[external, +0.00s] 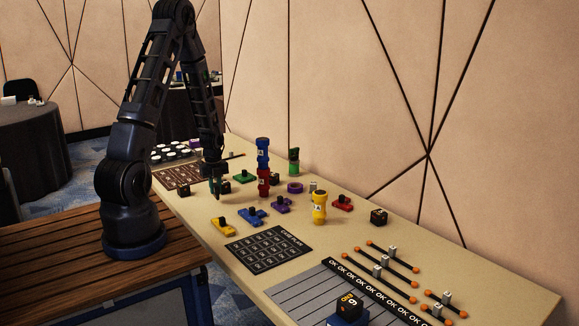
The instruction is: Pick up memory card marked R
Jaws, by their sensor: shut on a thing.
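My gripper (216,194) points down low over the left-middle part of the long table (440,253). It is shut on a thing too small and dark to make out. A black block (225,187) is right beside the fingers. I cannot read a letter R on anything, so I cannot tell which thing is the memory card marked R. Whether the held thing touches the table is not clear.
Yellow (222,227), blue (250,217), purple (281,205) and green (244,177) knobbed pieces lie around the gripper. A blue-and-red stack (263,167) and a yellow cylinder (319,207) stand to the right. Dark printed boards (268,249) lie flat.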

